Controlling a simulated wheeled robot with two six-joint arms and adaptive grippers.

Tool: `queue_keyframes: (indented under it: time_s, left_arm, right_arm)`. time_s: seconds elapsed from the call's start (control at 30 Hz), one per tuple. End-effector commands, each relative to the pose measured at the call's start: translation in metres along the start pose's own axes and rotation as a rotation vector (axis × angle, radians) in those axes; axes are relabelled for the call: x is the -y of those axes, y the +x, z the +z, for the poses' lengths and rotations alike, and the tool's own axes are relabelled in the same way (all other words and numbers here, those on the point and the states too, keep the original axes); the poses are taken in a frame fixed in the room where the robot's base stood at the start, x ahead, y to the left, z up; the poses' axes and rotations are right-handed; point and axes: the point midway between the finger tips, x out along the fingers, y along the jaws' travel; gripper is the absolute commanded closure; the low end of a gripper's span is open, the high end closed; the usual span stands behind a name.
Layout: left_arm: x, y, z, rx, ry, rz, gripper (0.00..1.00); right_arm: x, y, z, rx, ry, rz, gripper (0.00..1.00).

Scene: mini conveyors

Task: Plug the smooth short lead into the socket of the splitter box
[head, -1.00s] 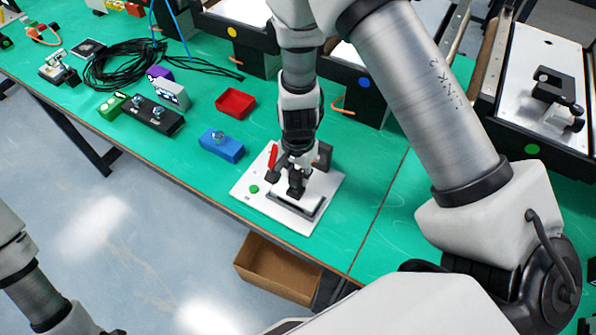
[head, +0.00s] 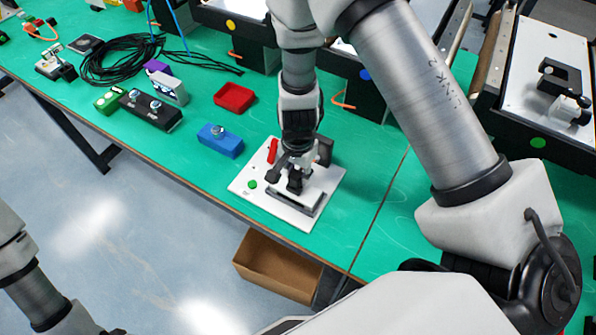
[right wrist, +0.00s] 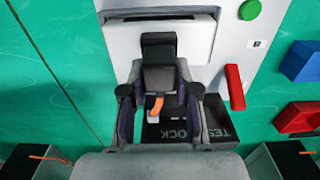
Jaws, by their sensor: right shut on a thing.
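My right gripper (head: 294,180) is low over a white dock plate (head: 250,197) at the table's front edge. In the right wrist view the gripper (right wrist: 160,75) is shut on a dark block-shaped piece (right wrist: 158,48). A short orange lead end (right wrist: 156,106) shows between the fingers; where it joins is hidden. Whether the piece touches the dock is unclear. A black box with two metal fittings (head: 150,112) stands left on the table, and a blue box with one metal fitting (head: 220,142) is nearer. Which is the splitter box I cannot tell. My left gripper is out of view.
The dock has a red lever (head: 272,150) and a green button (head: 252,184). A red tray (head: 234,97), black cable coil (head: 120,62), green box (head: 108,101) and white box (head: 172,88) lie behind. A cardboard box (head: 275,268) is below the edge. Conveyors line the back.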

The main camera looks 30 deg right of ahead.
Motion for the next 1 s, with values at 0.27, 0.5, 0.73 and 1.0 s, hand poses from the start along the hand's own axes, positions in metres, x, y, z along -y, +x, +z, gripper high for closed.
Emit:
queue_keyframes:
  time_s: [0.27, 0.5, 0.73, 1.0]
  left_arm:
    - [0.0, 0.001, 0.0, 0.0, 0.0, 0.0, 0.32]
    - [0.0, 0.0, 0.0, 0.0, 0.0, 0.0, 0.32]
    - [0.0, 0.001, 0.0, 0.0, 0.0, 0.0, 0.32]
    - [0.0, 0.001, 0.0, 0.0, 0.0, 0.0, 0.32]
  right_arm:
    - [0.0, 0.001, 0.0, 0.0, 0.0, 0.0, 0.41]
    - [0.001, -0.006, 0.0, -0.001, 0.0, -0.003, 0.41]
    - [0.002, -0.056, -0.001, -0.003, -0.001, -0.006, 0.41]
    - [0.001, -0.112, 0.0, -0.002, 0.0, -0.003, 0.41]
